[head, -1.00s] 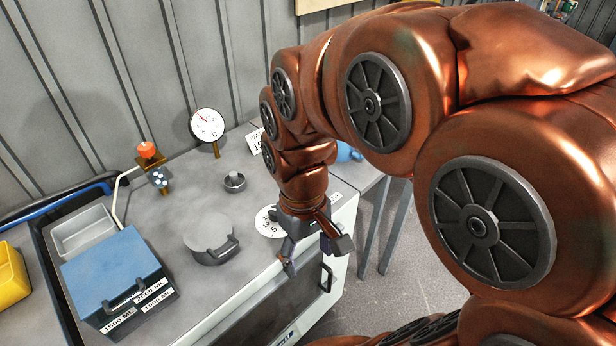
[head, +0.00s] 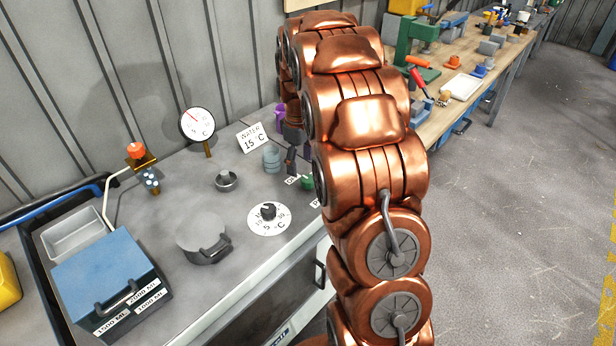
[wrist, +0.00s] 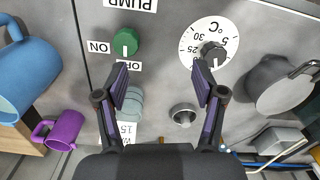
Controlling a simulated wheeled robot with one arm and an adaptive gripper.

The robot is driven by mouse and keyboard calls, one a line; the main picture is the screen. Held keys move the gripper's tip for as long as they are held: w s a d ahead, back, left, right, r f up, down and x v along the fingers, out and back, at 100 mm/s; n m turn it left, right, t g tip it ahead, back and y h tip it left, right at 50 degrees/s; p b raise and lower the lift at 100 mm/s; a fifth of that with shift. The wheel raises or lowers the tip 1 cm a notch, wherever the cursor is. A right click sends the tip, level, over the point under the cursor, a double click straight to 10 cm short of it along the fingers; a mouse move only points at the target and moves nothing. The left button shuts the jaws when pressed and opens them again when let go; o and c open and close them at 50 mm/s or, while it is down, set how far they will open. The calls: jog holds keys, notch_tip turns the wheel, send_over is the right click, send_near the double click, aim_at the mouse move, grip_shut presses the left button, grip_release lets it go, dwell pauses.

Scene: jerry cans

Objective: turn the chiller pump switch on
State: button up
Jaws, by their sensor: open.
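The pump switch is a green knob (wrist: 125,42) with a white mark, under a PUMP label in the wrist view. Its mark points toward the OFF label (wrist: 127,66); the ON label (wrist: 98,47) is at picture left. In the head view the green knob (head: 307,183) shows beside my arm on the bench. My gripper (wrist: 160,75) is open and empty above the bench, its left finger just below the knob in the picture, its right finger by the temperature dial. In the head view my gripper (head: 292,160) is partly hidden by my arm. Contact with the knob cannot be told.
The temperature dial (head: 268,217) is near the bench's front edge. A teal jar (head: 271,160), purple mug (wrist: 62,128) and blue jug (wrist: 22,72) stand near my gripper.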

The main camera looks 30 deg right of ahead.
send_over(308, 179)
notch_tip(308, 179, down, 3)
jog(key=shift+w+f+n, duration=0.1)
jog(key=shift+f+n, duration=0.1)
jog(key=shift+n, duration=0.2)
jog(key=shift+f+p, duration=1.2)
jog(key=shift+f, duration=2.6)
jog(key=shift+c, duration=0.3)
jog(key=c, duration=1.1)
